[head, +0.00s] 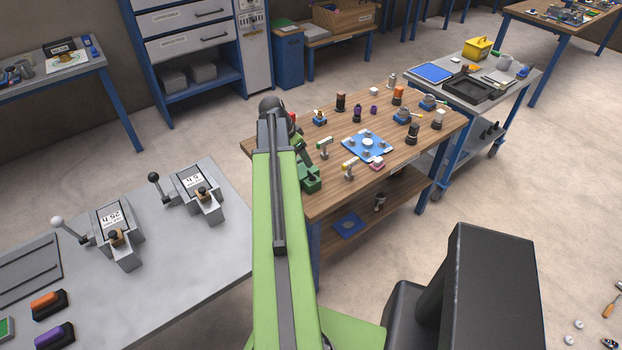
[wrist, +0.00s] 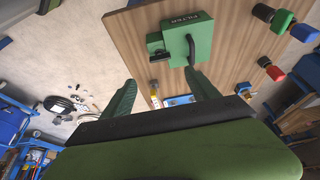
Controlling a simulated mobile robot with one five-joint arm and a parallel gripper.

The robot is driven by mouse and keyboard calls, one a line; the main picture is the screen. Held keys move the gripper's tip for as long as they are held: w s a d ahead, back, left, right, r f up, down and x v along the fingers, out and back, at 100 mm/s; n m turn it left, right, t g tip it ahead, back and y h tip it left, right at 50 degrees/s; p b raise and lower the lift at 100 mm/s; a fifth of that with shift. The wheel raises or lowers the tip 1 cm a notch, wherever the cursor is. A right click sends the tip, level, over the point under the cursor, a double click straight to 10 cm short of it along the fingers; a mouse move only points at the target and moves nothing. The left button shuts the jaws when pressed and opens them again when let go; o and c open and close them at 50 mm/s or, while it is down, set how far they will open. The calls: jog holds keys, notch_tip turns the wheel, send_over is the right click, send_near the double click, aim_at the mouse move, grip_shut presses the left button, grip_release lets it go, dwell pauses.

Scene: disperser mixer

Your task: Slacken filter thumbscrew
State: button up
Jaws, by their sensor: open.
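The green filter block (wrist: 188,42), marked FILTER, stands on the wooden bench top at the top centre of the wrist view. A dark lever-like bar (wrist: 191,50) runs down its face, and a dark block with a small stub (wrist: 155,47) sits at its left side. I cannot tell for sure which part is the thumbscrew. My gripper (wrist: 161,84) is open, its two green fingers apart with nothing between them, and the filter shows beyond the fingertips. In the head view a green block (head: 310,179) at the near left bench corner appears to be the filter, beside my arm.
The wooden bench (head: 420,150) carries a blue plate (head: 367,146) and several small fittings and coloured knobs. A grey table (head: 170,275) with two lever units is at the left. A grey cart (head: 505,90) stands behind. Open floor lies right of the bench.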

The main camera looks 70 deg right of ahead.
aim_at(311, 174)
jog(key=b+x, duration=0.9)
jog(key=x, duration=0.3)
jog(key=shift+a, duration=0.2)
